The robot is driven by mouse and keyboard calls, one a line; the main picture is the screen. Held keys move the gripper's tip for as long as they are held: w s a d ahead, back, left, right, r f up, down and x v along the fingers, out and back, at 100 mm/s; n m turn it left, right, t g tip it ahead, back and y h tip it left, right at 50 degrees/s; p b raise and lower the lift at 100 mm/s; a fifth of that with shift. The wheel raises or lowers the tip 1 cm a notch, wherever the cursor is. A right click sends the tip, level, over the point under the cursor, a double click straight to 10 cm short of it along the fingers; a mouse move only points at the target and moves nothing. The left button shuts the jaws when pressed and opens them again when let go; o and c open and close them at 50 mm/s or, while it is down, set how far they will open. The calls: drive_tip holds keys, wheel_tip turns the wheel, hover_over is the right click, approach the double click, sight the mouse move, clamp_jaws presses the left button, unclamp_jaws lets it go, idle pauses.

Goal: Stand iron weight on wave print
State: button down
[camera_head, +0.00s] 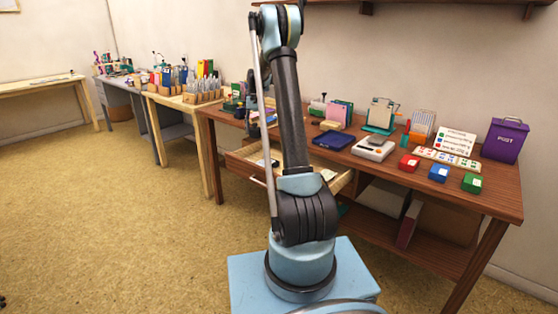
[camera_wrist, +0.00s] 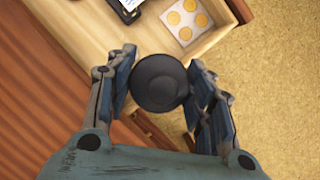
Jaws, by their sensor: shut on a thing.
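My gripper (camera_wrist: 163,90) is shut on the iron weight (camera_wrist: 158,82), a dark round piece seen from above between the two fingers. It hangs over the front edge of the open drawer (camera_wrist: 195,50) in the wrist view. In the head view my arm hides most of the gripper, and I cannot make out the weight there. I cannot pick out the wave print for certain in either view. A white sheet with several orange round marks (camera_wrist: 187,20) lies in the drawer.
A black item with a white paper (camera_wrist: 128,8) lies in the drawer's left part. The tabletop (camera_head: 455,192) carries a blue pad (camera_head: 333,140), a white scale (camera_head: 374,148), red, blue and green inkpads (camera_head: 439,173), and a purple post box (camera_head: 505,139). Floor beside the drawer is clear.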

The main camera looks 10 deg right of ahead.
drive_tip(key=shift+w+d, duration=0.1)
drive_tip(key=shift+w, duration=0.05)
drive_tip(key=shift+w+d, duration=0.15)
drive_tip(key=shift+d, duration=0.45)
drive_tip(key=shift+s+d+r+m+y, duration=0.3)
drive_tip(key=shift+s+m, duration=0.2)
drive_tip(key=shift+m, duration=0.1)
drive_tip(key=s+r+m+t+y, duration=0.3)
drive_tip(key=s+m+t, duration=0.2)
drive_tip(key=s+m, duration=0.95)
drive_tip(key=shift+m, duration=0.35)
drive_tip(key=shift+w+a+f, duration=0.1)
drive_tip(key=shift+f, duration=4.95)
drive_tip(key=c, duration=0.7)
unclamp_jaws()
drive_tip(key=shift+c, duration=0.2)
